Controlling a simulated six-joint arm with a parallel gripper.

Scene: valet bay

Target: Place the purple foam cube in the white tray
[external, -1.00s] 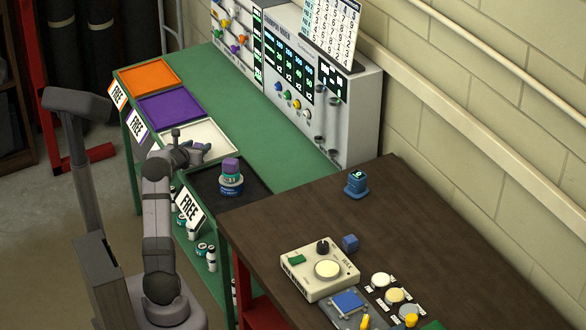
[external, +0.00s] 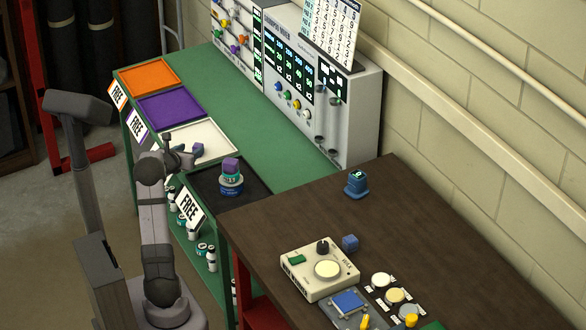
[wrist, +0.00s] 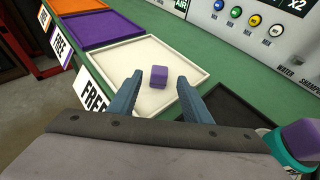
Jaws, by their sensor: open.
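The purple foam cube (wrist: 158,76) lies on the floor of the white tray (wrist: 107,85) in the wrist view, apart from the tray walls. In the external view the cube (external: 198,149) shows small, just past my gripper's fingers, in the white tray (external: 218,137). My gripper (wrist: 158,88) is open and empty, with its two blue-grey fingers spread on either side of the view and the cube beyond the gap between them. In the external view my gripper (external: 184,156) hangs over the near side of the white tray.
A dark tray (external: 258,187) holds a purple-topped teal and blue stack (external: 231,183) right of my gripper. Purple (external: 170,108) and orange (external: 150,76) trays lie beyond the white one. A dark table (external: 300,220) is at the right.

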